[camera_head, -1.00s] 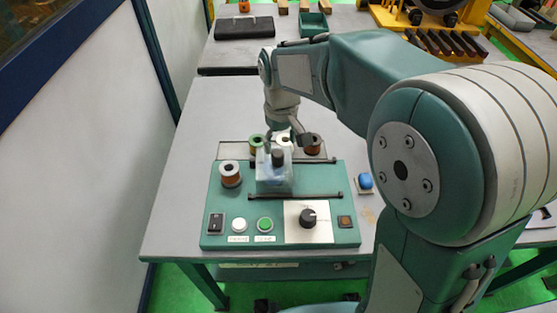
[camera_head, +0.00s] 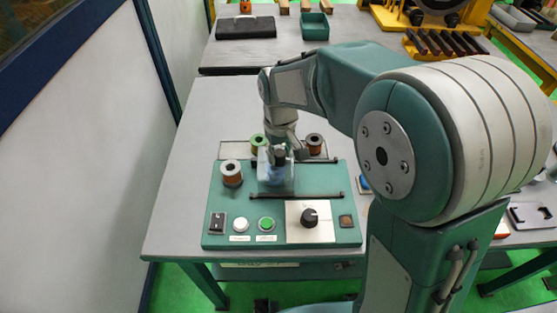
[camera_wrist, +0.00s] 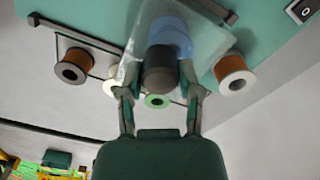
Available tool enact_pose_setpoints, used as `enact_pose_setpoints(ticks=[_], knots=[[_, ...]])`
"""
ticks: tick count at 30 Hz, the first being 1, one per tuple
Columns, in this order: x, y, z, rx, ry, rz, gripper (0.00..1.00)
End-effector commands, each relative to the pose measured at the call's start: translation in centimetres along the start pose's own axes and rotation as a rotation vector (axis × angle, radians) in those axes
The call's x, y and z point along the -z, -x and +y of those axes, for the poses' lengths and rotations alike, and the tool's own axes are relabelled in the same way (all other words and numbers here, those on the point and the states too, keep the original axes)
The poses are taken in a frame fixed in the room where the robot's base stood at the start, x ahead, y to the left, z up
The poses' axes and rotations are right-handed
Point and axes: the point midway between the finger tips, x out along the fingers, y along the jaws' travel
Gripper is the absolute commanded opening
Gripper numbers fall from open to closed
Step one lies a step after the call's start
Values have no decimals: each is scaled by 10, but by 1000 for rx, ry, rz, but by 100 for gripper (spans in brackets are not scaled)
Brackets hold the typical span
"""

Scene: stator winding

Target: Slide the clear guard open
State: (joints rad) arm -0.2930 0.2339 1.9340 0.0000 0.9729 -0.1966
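The clear guard (camera_head: 268,183) stands at the middle of the green panel (camera_head: 225,208), between two dark rails. It also shows as a see-through box in the wrist view (camera_wrist: 205,35). A dark round knob (camera_head: 279,156) is at the guard, and it shows end-on in the wrist view (camera_wrist: 159,72). A blue cylinder shows through the clear wall. My gripper (camera_wrist: 160,92) is at the knob, with one finger on each side of it. The fingers look spread, with a gap on each side. In the head view my gripper (camera_head: 289,150) is just behind the knob, partly hidden.
The front rail (camera_head: 315,195) runs along the panel. Wire spools stand around the guard, including a copper one (camera_head: 232,174) at left and another (camera_head: 314,145) behind right. A black dial (camera_head: 309,217) and a green button (camera_head: 267,223) are in front. The table's left side is bare.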

Motion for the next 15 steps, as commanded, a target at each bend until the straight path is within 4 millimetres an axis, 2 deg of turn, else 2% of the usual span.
enact_pose_setpoints(ticks=[15], knots=[[-9,-1,16,0,-2,-2,19]])
